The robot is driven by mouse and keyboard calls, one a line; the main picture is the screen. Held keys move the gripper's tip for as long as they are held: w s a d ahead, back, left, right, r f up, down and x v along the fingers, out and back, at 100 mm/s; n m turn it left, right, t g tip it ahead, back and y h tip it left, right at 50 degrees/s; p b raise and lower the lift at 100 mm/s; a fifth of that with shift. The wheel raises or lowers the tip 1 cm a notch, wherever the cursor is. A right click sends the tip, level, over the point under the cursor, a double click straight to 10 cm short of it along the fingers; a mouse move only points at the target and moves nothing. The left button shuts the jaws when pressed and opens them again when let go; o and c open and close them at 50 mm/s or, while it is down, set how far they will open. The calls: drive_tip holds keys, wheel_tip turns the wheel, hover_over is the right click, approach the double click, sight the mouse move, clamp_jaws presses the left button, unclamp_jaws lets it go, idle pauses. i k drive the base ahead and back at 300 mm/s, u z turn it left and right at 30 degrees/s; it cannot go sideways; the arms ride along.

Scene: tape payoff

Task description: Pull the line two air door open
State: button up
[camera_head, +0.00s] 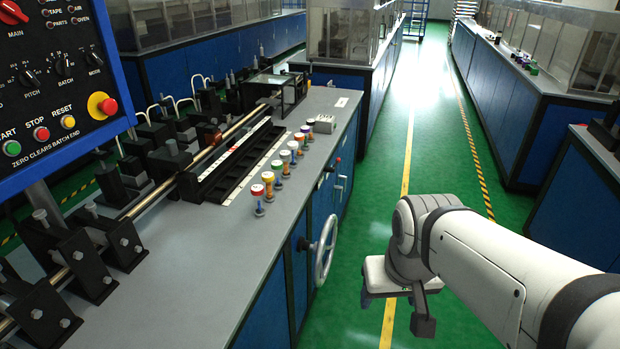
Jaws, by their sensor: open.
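The near machine's cabinet side (268,312) has several blue panels facing the aisle. A silver handwheel (325,250) stands out from it, and small handles (341,183) show further along. I cannot read any label that marks one panel as the line two air door. No panel looks clearly open. My gripper (396,306) is open and empty over the green floor, to the right of the handwheel and apart from the cabinet. Its fingers point down, and part of it is hidden behind my wrist.
A control panel (55,85) with buttons overhangs the upper left. Several colored-top knobs (276,172) line the grey bench edge. Blue cabinets (520,125) run along the right side, with another (560,195) nearer. The green aisle (433,130) between is clear.

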sight(324, 199)
drive_tip(key=i, duration=0.6)
drive_tip(key=k, duration=0.65)
drive_tip(key=z, duration=0.5)
drive_tip(key=i, duration=0.6)
drive_tip(key=z, duration=0.6)
drive_tip(key=i, duration=1.05)
drive_tip(key=u, duration=0.45)
drive_tip(key=i, duration=0.55)
drive_tip(key=u, duration=0.65)
